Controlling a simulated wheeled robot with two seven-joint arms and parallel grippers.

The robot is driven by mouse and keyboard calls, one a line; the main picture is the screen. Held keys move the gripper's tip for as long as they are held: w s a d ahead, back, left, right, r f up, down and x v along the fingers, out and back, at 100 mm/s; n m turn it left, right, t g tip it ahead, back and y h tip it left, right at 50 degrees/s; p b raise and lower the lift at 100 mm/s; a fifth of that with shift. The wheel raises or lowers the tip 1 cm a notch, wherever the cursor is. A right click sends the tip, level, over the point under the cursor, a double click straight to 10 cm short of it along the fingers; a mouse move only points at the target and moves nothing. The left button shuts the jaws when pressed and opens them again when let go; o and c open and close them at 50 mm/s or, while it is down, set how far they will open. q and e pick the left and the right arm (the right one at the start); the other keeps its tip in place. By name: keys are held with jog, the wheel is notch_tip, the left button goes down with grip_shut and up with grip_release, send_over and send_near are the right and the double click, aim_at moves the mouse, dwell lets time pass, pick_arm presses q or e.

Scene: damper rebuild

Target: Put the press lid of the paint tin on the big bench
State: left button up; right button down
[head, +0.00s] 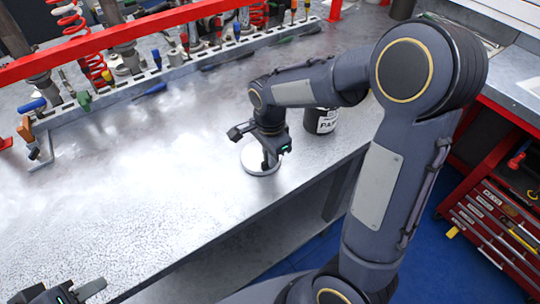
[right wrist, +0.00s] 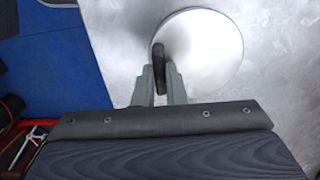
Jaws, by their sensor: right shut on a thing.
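The press lid (head: 254,161) is a round silver disc at the middle of the big bench (head: 130,210), near its front edge. It also shows in the right wrist view (right wrist: 215,50), with a dark upright knob (right wrist: 158,62) on it. My right gripper (head: 266,163) is over the lid, its fingers shut on the knob. The lid looks flat and at or very close to the bench top; I cannot tell whether it touches. The paint tin (head: 322,121) stands behind it to the right, partly hidden by my right arm. My left gripper (head: 75,292) is at the bottom left, cut by the picture edge.
A tool rack (head: 150,78) with screwdrivers and red springs runs along the back of the bench under a red rail (head: 120,35). A blue screwdriver (head: 150,90) lies in front of it. A red tool cart (head: 490,215) stands at right.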

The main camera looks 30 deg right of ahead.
jog(key=shift+f, duration=0.25)
jog(key=shift+f, duration=0.15)
jog(key=c, duration=1.5)
grip_release()
notch_tip(320, 180, up, 12)
jog(key=shift+s+a+f+n+t+y+p, duration=0.25)
jog(key=shift+s+n+t+y, duration=0.55)
jog(key=shift+s+n, duration=1.95)
jog(key=shift+s+a+f+n+t+y, duration=0.4)
jog(key=shift+s+n+t, duration=0.75)
jog(key=shift+s+n, duration=1.65)
jog(key=shift+s+a+f+n+t+y+p, duration=0.15)
jog(key=shift+s+a+n+t+y, duration=0.5)
jog(key=shift+s+n, duration=2.1)
